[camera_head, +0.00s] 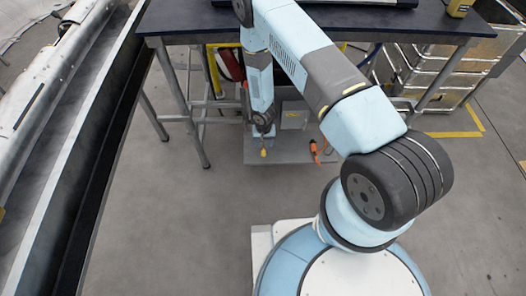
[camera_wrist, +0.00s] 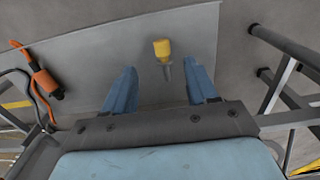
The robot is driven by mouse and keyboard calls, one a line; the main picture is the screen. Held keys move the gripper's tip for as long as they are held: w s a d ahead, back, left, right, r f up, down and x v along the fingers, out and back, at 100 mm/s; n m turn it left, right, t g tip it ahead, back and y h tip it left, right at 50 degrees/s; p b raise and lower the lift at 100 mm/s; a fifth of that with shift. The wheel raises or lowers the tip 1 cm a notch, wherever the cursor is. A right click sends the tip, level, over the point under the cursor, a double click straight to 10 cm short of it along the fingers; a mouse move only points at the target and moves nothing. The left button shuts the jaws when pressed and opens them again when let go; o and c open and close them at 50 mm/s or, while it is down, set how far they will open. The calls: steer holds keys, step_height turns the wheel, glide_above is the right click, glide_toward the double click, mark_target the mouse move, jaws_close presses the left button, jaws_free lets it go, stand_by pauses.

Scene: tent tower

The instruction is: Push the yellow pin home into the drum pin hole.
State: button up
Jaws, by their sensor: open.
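The yellow pin (camera_wrist: 162,50) has a yellow head and a grey shank and shows ahead of the fingertips in the wrist view. It also shows as a small yellow spot just below my gripper in the head view (camera_head: 263,153). My gripper (camera_wrist: 162,85) is open, its two blue fingers spread to either side of the pin's line, with nothing between them that I can see gripped. In the head view my gripper (camera_head: 264,128) hangs over a grey plate (camera_head: 275,157). I cannot make out the drum or its pin hole; my arm covers part of that area.
An orange tool or connector (camera_head: 314,150) with a dark cable is on the plate's right side in the head view. A dark-topped table (camera_head: 180,22) with metal legs stands behind. Stacked metal cases (camera_head: 445,70) are at right, a long rail (camera_head: 85,150) at left. Grey floor is clear in front.

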mark_target(263, 154)
steer(key=shift+f, duration=4.85)
steer(key=shift+a, duration=0.1)
jaws_close()
